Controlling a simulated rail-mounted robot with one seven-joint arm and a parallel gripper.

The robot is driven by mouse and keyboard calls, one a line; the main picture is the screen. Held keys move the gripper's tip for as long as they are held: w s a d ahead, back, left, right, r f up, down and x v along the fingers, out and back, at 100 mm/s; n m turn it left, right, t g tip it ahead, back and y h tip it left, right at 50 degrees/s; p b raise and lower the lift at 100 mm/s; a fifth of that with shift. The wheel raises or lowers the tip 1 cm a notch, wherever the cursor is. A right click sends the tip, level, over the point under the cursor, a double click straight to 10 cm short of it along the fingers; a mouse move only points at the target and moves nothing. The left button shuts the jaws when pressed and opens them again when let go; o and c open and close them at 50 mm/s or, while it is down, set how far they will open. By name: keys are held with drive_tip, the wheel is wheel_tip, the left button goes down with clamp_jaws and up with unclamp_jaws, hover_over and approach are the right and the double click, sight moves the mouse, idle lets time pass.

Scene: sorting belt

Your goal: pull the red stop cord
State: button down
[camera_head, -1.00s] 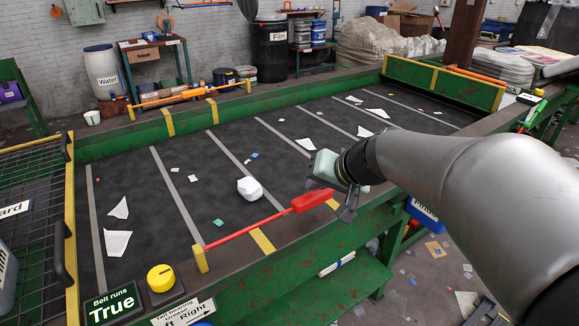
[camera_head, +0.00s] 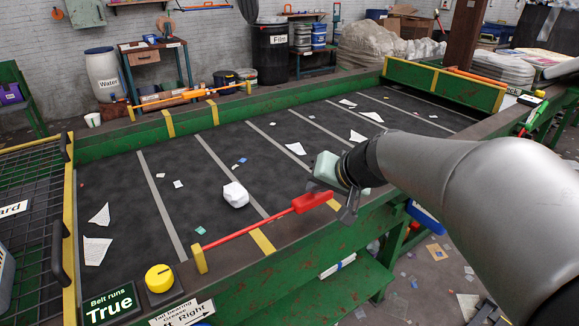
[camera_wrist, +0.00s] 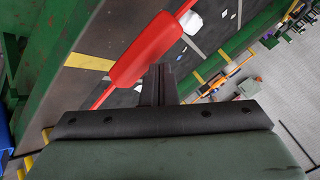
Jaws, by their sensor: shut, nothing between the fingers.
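The red stop cord (camera_head: 245,234) runs taut above the near edge of the belt, from a yellow post at left to a thick red handle (camera_head: 313,201). The handle also shows in the wrist view (camera_wrist: 146,50), crossing diagonally beyond my fingers. My gripper (camera_head: 348,214) is just right of the handle's end in the head view, partly hidden by my wrist. In the wrist view my fingers (camera_wrist: 158,72) are together with nothing between them, close beside the handle. I cannot tell whether they touch it.
The dark belt (camera_head: 215,220) carries a white lump (camera_head: 235,194) and scattered scraps. The green belt frame (camera_head: 300,275) lies below the cord. An orange cord (camera_head: 180,96) runs along the far side.

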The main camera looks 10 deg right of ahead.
sight(316, 197)
drive_tip(key=shift+f+b, duration=1.45)
drive_tip(key=shift+b, duration=0.15)
idle(1.1)
drive_tip(key=shift+r, duration=0.1)
drive_tip(key=shift+r+p, duration=1.25)
drive_tip(key=shift+r, duration=0.75)
drive_tip(key=shift+r+p, duration=1.65)
drive_tip(key=shift+r, duration=0.85)
drive_tip(key=s+f+n+g+h+p, duration=0.1)
drive_tip(key=s+f+g+h, duration=0.1)
drive_tip(key=s+f, duration=0.5)
drive_tip(key=s+a+f+n+g+h+p, duration=0.1)
drive_tip(key=s+f+g, duration=0.4)
drive_tip(key=s, duration=0.9)
wheel_tip(316, 197, down, 2)
drive_tip(key=shift+a+f+n+g+h+p, duration=0.15)
drive_tip(key=shift+a+n+g+h+p, duration=0.15)
drive_tip(key=shift+n+h+p, duration=0.3)
